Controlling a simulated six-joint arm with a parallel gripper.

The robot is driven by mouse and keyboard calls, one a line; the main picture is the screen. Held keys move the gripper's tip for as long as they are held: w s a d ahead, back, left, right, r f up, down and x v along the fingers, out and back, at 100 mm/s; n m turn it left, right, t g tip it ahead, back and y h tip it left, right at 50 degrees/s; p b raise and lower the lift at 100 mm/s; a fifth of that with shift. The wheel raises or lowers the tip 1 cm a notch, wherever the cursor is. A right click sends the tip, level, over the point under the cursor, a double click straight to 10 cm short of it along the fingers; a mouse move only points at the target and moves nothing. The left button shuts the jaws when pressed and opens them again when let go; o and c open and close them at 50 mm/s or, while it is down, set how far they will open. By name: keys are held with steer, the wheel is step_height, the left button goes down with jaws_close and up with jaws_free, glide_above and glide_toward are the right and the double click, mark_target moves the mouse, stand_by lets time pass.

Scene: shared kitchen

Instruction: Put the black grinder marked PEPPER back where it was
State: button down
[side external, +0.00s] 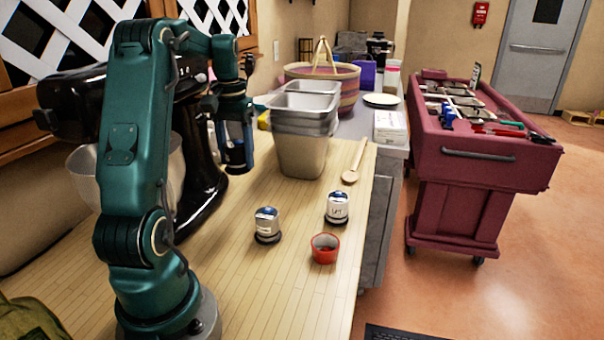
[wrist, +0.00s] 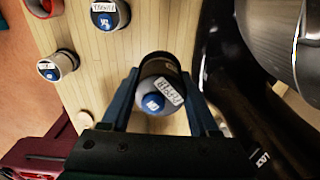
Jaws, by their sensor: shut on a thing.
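My gripper (wrist: 160,100) is shut on a dark grinder (wrist: 160,70) with a white label and a blue cap. The label's lettering is too small to read surely. In the side view, the black grinder (side external: 236,157) hangs between the fingers (side external: 236,148), upright, beside the black mixer and left of the metal containers. Whether its base touches the counter, I cannot tell. Two pale labelled shakers with blue tops and dark bases stand on the wooden counter: one nearer my arm (side external: 267,224), one to its right (side external: 337,207).
A small red cup (side external: 325,249) stands by the right shaker. The large black mixer (side external: 195,150) is close to my gripper. Stacked metal containers (side external: 303,145) and a wooden spoon (side external: 352,170) are at the back. The counter (side external: 225,275) is bare towards the front.

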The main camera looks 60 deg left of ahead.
steer(key=shift+s+a+f, duration=0.25)
steer(key=shift+a+f, duration=0.05)
steer(key=w+d+f, duration=0.1)
steer(key=w+f, duration=0.1)
steer(key=w, duration=0.1)
steer(key=w+d+f, duration=0.2)
steer(key=w, duration=0.1)
steer(key=w+d+f, duration=0.2)
steer(key=w+f, duration=0.1)
steer(key=w, duration=0.1)
steer(key=shift+f, duration=1.95)
steer(key=shift+f, duration=0.1)
steer(key=shift+c, duration=0.7)
jaws_free()
